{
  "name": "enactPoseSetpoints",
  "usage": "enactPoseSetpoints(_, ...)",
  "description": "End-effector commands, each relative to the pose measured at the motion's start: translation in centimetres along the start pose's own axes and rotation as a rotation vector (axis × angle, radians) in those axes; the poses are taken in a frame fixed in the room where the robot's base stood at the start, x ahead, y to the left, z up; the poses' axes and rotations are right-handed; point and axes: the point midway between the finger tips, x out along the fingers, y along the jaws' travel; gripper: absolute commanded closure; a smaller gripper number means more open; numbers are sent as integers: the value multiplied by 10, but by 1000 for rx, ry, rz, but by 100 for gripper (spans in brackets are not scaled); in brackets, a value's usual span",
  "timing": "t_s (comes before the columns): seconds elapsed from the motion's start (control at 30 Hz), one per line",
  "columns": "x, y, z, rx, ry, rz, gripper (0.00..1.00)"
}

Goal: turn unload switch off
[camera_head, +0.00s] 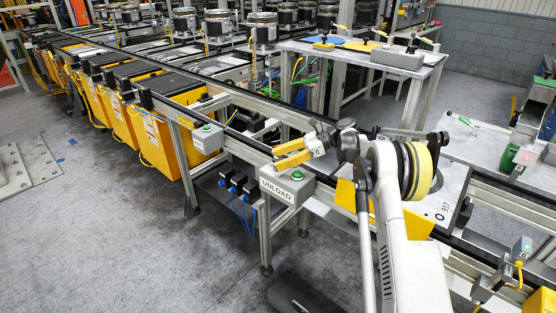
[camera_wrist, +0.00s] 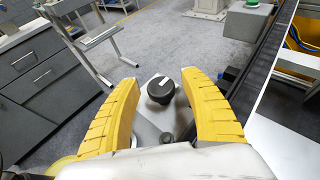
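The grey UNLOAD box (camera_head: 282,192) stands on a post at the conveyor's near side, with a green button (camera_head: 297,175) on top. My gripper (camera_head: 276,158) is above and just behind this box in the head view, its yellow fingers pointing left. In the wrist view my gripper (camera_wrist: 160,77) is open, with a clear gap between the fingers. A round black knob (camera_wrist: 160,90) with a white mark shows between them on a grey plate. I see no contact with it. I cannot tell whether this knob belongs to the UNLOAD box.
The conveyor rail (camera_head: 250,106) runs behind the box. Yellow bins (camera_head: 160,140) line the conveyor. A workbench (camera_head: 355,50) stands behind.

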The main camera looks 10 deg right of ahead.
Motion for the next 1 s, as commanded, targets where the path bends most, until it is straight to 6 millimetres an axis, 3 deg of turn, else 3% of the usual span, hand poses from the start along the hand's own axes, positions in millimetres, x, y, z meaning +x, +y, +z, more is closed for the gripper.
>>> enactPoseSetpoints(0.17, -10, 0, 0, 0, -1, -2, 47)
enactPoseSetpoints(0.5, -81, 0, 0, 1, 0, -2, 47)
enactPoseSetpoints(0.7, -112, 0, 0, 1, 0, -1, 47)
enactPoseSetpoints(1.0, -120, 0, 0, 0, 0, 0, 47)
